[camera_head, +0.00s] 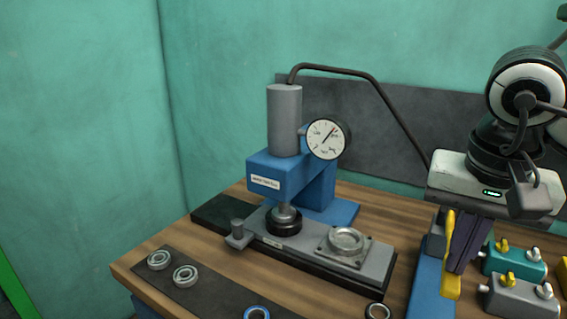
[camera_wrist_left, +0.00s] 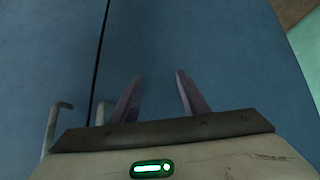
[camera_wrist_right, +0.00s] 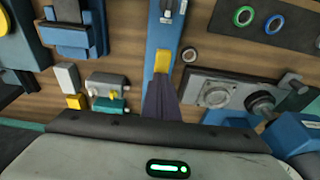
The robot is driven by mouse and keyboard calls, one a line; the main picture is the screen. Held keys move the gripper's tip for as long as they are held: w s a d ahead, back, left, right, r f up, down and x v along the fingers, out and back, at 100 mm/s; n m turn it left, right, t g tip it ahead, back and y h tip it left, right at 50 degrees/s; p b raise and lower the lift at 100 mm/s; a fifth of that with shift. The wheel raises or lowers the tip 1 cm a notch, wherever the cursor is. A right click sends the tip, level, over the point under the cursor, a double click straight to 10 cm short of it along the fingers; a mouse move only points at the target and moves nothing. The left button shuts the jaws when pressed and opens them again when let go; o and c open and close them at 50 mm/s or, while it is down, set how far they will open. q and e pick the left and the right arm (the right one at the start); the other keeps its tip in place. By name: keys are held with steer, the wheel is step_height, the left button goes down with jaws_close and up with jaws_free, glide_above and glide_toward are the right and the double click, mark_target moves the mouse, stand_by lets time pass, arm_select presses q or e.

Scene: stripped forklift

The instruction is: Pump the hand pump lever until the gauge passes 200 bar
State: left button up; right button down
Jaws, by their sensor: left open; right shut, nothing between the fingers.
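The round white gauge (camera_head: 326,139) is on the blue press (camera_head: 295,180); its needle points up and right, and its numbers are too small to read. A black hose runs from the grey cylinder toward the blue hand pump (camera_head: 425,285). The pump's yellow lever (camera_head: 449,235) stands just left of my right gripper (camera_head: 462,268). The yellow end (camera_wrist_right: 162,60) shows just beyond its fingertips in the right wrist view. The right fingers are shut and empty; I cannot tell whether they touch the lever. My left gripper (camera_wrist_left: 155,88) is open and empty, facing a plain blue surface.
A bearing (camera_head: 159,260) and other rings lie on the dark mat at the front left. A grey plate with a round fixture (camera_head: 345,241) lies before the press. Teal and grey valve blocks (camera_head: 515,263) stand close right of the right gripper.

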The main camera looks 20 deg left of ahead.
steer(key=x, duration=0.1)
steer(key=b+x, duration=0.1)
steer(key=x, duration=0.1)
steer(key=shift+s, duration=0.25)
steer(key=shift+r, duration=0.2)
steer(key=p+v, duration=0.2)
steer(key=w+p+v, duration=0.1)
steer(key=p+v, duration=0.2)
steer(key=v, duration=0.2)
steer(key=shift+w+d+r+p, duration=0.2)
steer(key=shift+w+p, duration=0.1)
steer(key=shift+p, duration=0.1)
steer(key=v, duration=0.2)
steer(key=w+v, duration=0.1)
steer(key=v, duration=0.1)
steer(key=shift+d+r+p, duration=0.1)
steer(key=shift+r+p, duration=0.25)
steer(key=shift+r, duration=0.05)
